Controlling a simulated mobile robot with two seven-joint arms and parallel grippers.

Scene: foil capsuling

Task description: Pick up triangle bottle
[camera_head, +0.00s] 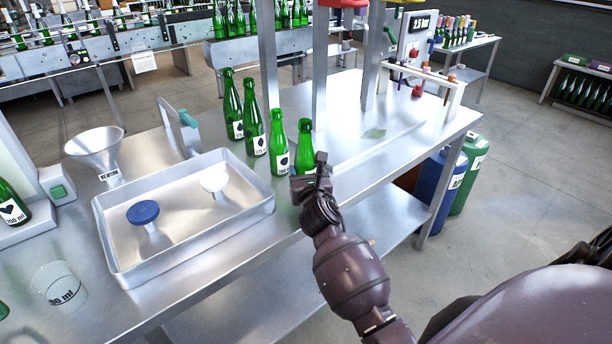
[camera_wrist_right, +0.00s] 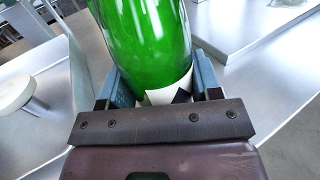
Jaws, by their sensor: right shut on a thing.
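Several green glass bottles stand in a row on the steel table, with white labels bearing dark symbols. My right gripper (camera_head: 311,184) is at the nearest bottle (camera_head: 305,148) at the right end of the row. In the right wrist view, the gripper (camera_wrist_right: 165,95) has one finger on each side of this green bottle (camera_wrist_right: 145,35) and is shut on it. The bottle is upright; its label is mostly hidden, so I cannot make out its symbol. The neighbouring bottle (camera_head: 279,143) carries a dark symbol. My left gripper is not in view.
A metal tray (camera_head: 118,262) holding a blue-topped piece (camera_head: 143,212) and a white-topped piece (camera_head: 214,182) lies left of the bottles. A funnel (camera_head: 95,146) and a clear beaker (camera_head: 57,284) stand further left. Metal posts rise behind the bottles.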

